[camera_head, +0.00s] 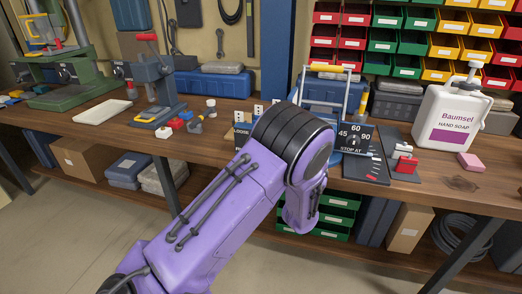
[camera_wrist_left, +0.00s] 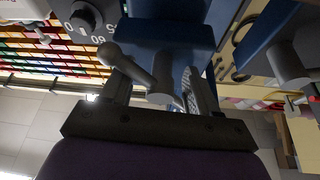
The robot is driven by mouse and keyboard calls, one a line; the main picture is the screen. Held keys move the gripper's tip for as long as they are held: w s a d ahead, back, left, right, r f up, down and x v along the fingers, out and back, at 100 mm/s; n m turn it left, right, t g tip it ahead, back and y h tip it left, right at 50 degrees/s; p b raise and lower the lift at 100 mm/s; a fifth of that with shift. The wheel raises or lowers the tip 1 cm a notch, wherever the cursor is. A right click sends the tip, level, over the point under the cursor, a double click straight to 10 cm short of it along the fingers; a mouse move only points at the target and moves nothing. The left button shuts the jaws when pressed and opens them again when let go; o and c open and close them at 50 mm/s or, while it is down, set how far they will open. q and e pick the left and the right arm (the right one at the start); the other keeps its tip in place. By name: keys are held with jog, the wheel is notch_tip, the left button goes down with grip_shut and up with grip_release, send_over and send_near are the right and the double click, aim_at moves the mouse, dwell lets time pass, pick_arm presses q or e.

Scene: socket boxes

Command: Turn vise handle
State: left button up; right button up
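In the left wrist view, the blue vise body (camera_wrist_left: 165,38) fills the upper middle. A grey vise handle (camera_wrist_left: 130,66) with a ball end runs slantwise from a round grey spindle end. My left gripper (camera_wrist_left: 158,92) has its two fingers spread, one on each side of the spindle end. The handle crosses in front of the left-hand finger; I cannot tell whether they touch. In the head view my purple left arm covers the gripper and the handle. Part of a blue body, likely the vise, shows behind the arm (camera_head: 322,92). My right gripper is not in view.
An angle dial panel (camera_head: 357,138) stands just right of my arm on the wooden bench (camera_head: 452,178). A white soap jug (camera_head: 450,118) and a pink block (camera_head: 471,162) are farther right. A blue-grey press (camera_head: 160,88) and green machine (camera_head: 70,80) stand left.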

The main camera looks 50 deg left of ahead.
pick_arm(q)
jog(key=m+h+p, duration=0.2)
jog(key=m, duration=0.2)
jog(key=r+m+h+p, duration=0.1)
jog(key=m+h+p, duration=0.1)
jog(key=m, duration=0.3)
jog(key=m+h+p, duration=0.2)
jog(key=m+p, duration=0.1)
jog(key=m, duration=0.1)
jog(key=shift+s+a+r+m, duration=0.1)
jog(key=shift+r+m, duration=0.15)
jog(key=shift+m, duration=0.05)
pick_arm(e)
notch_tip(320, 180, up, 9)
pick_arm(q)
jog(key=f+b+v, duration=0.2)
jog(key=b+v, duration=0.3)
jog(key=v, duration=0.6)
jog(key=s+f+n+g, duration=0.5)
jog(key=s+f, duration=0.2)
jog(key=f, duration=0.4)
jog(key=s+d+f+n+g, duration=0.1)
jog(key=s+f+n+g, duration=0.4)
jog(key=f, duration=0.6)
jog(key=shift+s+g+p, duration=0.3)
jog(key=shift+s+p, duration=0.15)
jog(key=shift+s, duration=0.65)
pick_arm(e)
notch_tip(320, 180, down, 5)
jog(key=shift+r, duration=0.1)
